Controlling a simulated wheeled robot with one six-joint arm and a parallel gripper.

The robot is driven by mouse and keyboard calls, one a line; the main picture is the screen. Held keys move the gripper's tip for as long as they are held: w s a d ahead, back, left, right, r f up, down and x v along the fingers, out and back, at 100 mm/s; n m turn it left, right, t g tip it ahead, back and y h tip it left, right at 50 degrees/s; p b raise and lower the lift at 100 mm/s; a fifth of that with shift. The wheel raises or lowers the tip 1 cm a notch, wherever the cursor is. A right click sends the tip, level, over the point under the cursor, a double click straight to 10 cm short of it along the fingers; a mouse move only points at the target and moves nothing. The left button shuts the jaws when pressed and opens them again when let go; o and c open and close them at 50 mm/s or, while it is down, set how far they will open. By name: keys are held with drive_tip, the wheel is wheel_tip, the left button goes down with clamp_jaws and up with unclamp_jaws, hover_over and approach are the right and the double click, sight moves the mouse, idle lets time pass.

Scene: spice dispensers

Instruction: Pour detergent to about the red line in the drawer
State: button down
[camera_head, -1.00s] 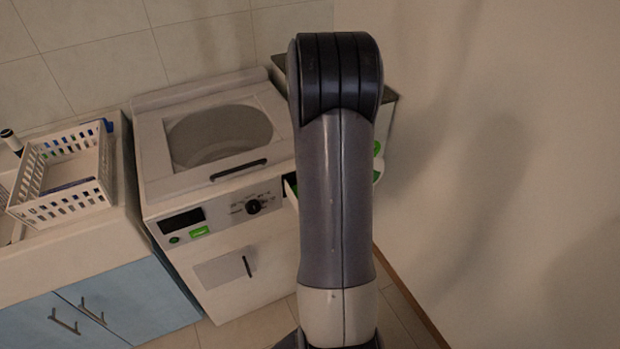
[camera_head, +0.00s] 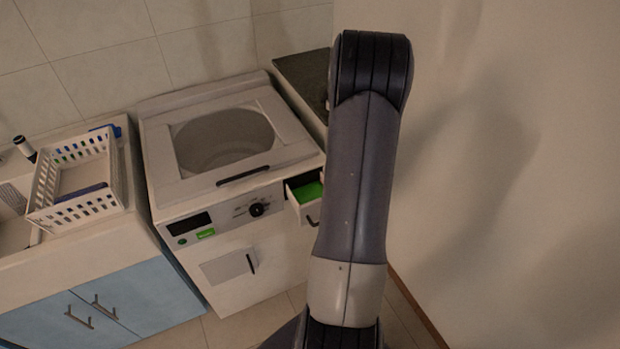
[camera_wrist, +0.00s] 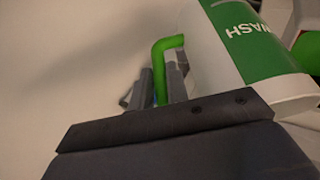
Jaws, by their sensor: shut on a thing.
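My gripper (camera_wrist: 161,82) is shut on the green handle (camera_wrist: 160,60) of the detergent bottle in the wrist view. The bottle (camera_wrist: 205,65) is white with a green label, whose lettering ends in "ASH" and looks inverted there. In the head view, my arm hides the gripper and bottle. The washing machine's drawer (camera_head: 295,205) is open at the machine's right front, with a green surface (camera_head: 309,192) inside it. My arm covers its right part. I cannot make out a red line.
The washing machine (camera_head: 160,160) has an open round top. A white basket (camera_head: 88,209) stands on the counter to its left. A dark-topped counter (camera_head: 300,72) is to its right. A bare wall is at the right. A green part (camera_wrist: 309,50) shows at the wrist view's right edge.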

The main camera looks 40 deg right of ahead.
drive_tip(key=shift+s+d+f+t+y+p, duration=0.15)
drive_tip(key=shift+s+d+f+y+p, duration=0.2)
drive_tip(key=shift+p, duration=0.7)
drive_tip(key=shift+s+d+f+t+y+p, duration=0.15)
drive_tip(key=shift+d+f+p, duration=0.25)
drive_tip(key=shift+p, duration=0.65)
drive_tip(key=shift+d+f+b, duration=0.15)
drive_tip(key=shift+f+b, duration=0.05)
drive_tip(key=shift+b, duration=0.15)
drive_tip(key=shift+d+y, duration=0.1)
drive_tip(key=shift+y, duration=0.2)
drive_tip(key=shift+s+d+f+m+t+y, duration=0.3)
drive_tip(key=shift+d+f+m+t+y, duration=0.15)
drive_tip(key=shift+d, duration=0.2)
drive_tip(key=f+y+b, duration=0.1)
drive_tip(key=b, duration=0.1)
drive_tip(key=d+f+t+y+b, duration=0.1)
drive_tip(key=b, duration=0.2)
drive_tip(key=s+d+f+y+b, duration=0.1)
drive_tip(key=b, duration=0.1)
drive_tip(key=shift+s+d+f+m+t, duration=0.1)
drive_tip(key=shift+d+f+m+t, duration=0.15)
drive_tip(key=shift+f+t, duration=0.15)
drive_tip(key=shift+r, duration=0.1)
